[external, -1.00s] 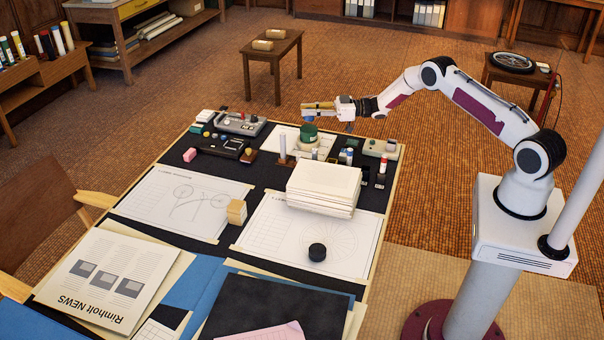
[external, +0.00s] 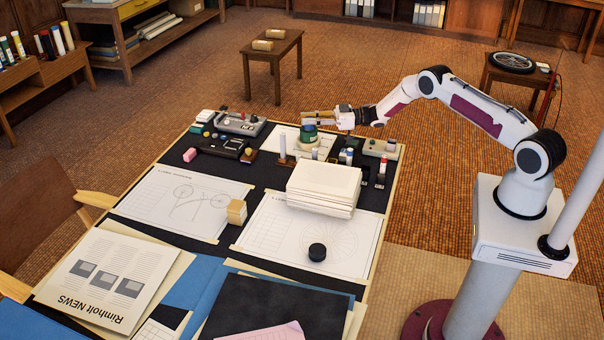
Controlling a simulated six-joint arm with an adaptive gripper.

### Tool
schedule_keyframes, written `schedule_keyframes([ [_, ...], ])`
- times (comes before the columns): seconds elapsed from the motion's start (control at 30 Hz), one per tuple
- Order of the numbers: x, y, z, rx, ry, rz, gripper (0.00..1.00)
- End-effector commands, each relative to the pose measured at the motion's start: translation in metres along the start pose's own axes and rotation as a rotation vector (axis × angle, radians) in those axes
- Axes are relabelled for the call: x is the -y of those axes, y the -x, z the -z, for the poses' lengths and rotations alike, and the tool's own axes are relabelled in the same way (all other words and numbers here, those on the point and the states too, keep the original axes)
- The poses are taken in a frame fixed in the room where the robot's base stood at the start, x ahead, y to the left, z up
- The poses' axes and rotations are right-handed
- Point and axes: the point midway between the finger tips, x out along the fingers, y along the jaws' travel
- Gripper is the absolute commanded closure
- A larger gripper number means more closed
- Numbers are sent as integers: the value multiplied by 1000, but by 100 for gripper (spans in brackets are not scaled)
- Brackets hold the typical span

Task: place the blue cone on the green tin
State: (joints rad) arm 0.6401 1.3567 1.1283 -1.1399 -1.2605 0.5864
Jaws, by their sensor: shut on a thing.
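The green tin (external: 309,139) stands upright near the far edge of the drafting board, behind the stack of paper. My gripper (external: 308,118) is shut on the blue cone (external: 307,126), directly over the tin. Only a small blue part of the cone shows below the fingers; the rest is hidden. The cone is at the tin's top, but I cannot tell whether it touches it.
A thick stack of white paper (external: 324,184) lies in front of the tin. A white upright cylinder (external: 282,148) stands just left of it, and small bottles (external: 347,156) stand to its right. A grey device (external: 239,123) lies farther left.

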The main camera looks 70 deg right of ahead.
Motion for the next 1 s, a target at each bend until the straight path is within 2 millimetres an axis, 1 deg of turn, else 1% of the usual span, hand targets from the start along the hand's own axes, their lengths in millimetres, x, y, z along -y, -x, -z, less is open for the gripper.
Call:
schedule_keyframes([
  [0.3,0,0,-2,0,0,0,100],
  [0.33,0,0,-2,0,0,0,71],
  [0.37,0,0,-2,0,0,0,63],
  [0.4,0,0,-2,0,0,0,62],
  [0.87,0,0,0,0,0,0,62],
  [1.0,-1,8,0,1,-2,-1,62],
])
